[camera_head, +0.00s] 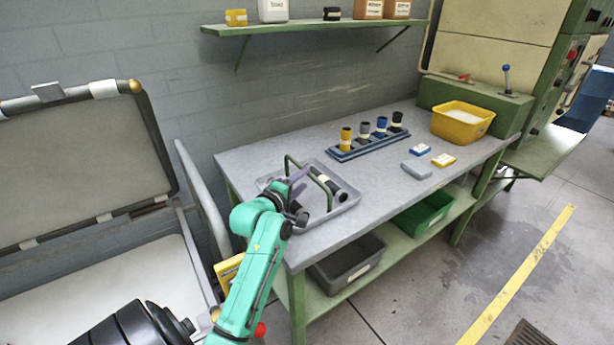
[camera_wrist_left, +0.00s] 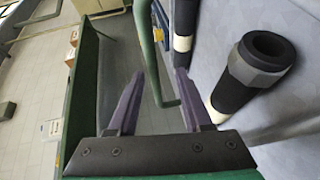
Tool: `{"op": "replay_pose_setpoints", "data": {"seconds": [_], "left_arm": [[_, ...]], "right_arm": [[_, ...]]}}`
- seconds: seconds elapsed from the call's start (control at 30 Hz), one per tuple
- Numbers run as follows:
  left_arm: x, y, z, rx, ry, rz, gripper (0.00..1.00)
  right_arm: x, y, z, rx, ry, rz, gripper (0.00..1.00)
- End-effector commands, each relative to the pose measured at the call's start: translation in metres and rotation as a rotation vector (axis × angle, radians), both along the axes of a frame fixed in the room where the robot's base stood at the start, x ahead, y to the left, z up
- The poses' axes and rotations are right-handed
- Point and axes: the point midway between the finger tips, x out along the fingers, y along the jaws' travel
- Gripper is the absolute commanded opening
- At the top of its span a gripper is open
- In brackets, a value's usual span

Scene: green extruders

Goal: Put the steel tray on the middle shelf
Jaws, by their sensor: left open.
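The steel tray (camera_head: 331,214) is a shallow grey tray at the left end of the bench top, with green bar handles (camera_head: 322,186) and black tubes (camera_head: 340,193) in it. My left gripper (camera_head: 298,181) is at the tray's near-left handle, with its purple fingers open. In the left wrist view, a green handle bar (camera_wrist_left: 151,50) runs between the open fingers (camera_wrist_left: 160,75); I cannot tell whether they touch it. Black tubes with pale bands (camera_wrist_left: 237,84) lie to the right there. My arm hides part of the tray's left side. My right gripper is not in view.
A wall shelf (camera_head: 300,27) holds boxes and jars. The bench top (camera_head: 270,165) carries a blue rack (camera_head: 367,148), small boxes (camera_head: 417,168) and a yellow bin (camera_head: 462,121). A low shelf (camera_head: 385,252) under it holds a grey bin (camera_head: 347,263) and a green bin (camera_head: 423,214).

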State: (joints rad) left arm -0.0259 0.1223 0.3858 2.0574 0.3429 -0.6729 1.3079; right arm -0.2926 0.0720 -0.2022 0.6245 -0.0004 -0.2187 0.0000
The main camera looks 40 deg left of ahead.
Motion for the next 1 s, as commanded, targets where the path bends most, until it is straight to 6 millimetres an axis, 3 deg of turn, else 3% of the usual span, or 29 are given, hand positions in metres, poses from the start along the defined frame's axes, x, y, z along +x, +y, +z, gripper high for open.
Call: {"op": "replay_pose_setpoints", "data": {"seconds": [0.27, 0.5, 0.73, 0.77, 0.87, 1.0], "left_arm": [[0.030, 0.006, -0.004, 0.000, 0.001, -0.001, 0.50], [0.069, 0.014, -0.011, 0.000, 0.001, 0.000, 0.50], [0.072, 0.014, -0.013, 0.001, 0.000, 0.001, 0.50], [0.072, 0.014, -0.013, 0.001, 0.000, 0.001, 0.42], [0.072, 0.014, -0.013, 0.000, 0.000, 0.001, 0.04], [0.072, 0.014, -0.012, 0.000, 0.000, 0.001, 0.00]], "right_arm": [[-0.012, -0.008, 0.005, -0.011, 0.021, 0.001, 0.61], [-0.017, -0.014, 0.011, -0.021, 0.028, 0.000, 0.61], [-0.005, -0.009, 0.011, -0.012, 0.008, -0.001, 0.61], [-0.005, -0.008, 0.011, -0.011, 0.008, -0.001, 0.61], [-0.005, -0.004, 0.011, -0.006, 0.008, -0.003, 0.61], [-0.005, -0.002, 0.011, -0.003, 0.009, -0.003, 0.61]]}}
